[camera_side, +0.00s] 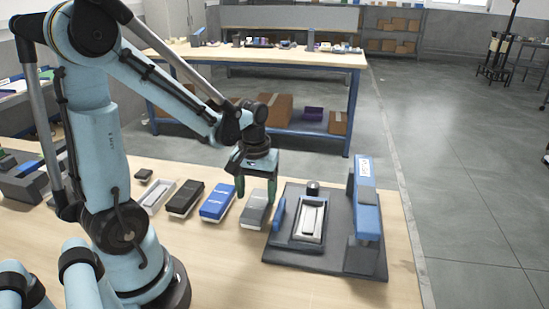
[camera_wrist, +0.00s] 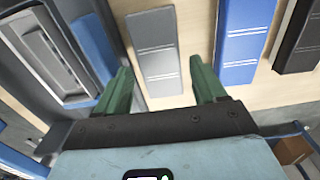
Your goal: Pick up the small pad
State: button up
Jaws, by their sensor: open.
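A grey box-like pad (camera_side: 254,209) with a pale base lies on the table in a row with others. It also shows in the wrist view (camera_wrist: 156,58), with two light lines across it. My gripper (camera_side: 256,197) is over this grey pad with its green fingers apart and nothing held. In the wrist view the grey pad lies between the fingertips (camera_wrist: 160,68). I cannot tell exactly how high the tips are above the table. A smaller dark pad (camera_side: 144,175) lies at the far left of the row. Which one is the small pad is not certain.
A blue pad (camera_side: 217,202), a black pad (camera_side: 185,199) and a pale tray (camera_side: 157,196) lie left of the grey one. A dark fixture (camera_side: 281,253) with a blue upright block (camera_side: 368,215) stands close on the right. Bare table lies in front.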

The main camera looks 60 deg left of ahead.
aim_at(257, 203)
jog(key=shift+f, duration=2.05)
jog(key=c, duration=0.8)
jog(key=shift+o, duration=0.2)
jog(key=shift+r, duration=0.15)
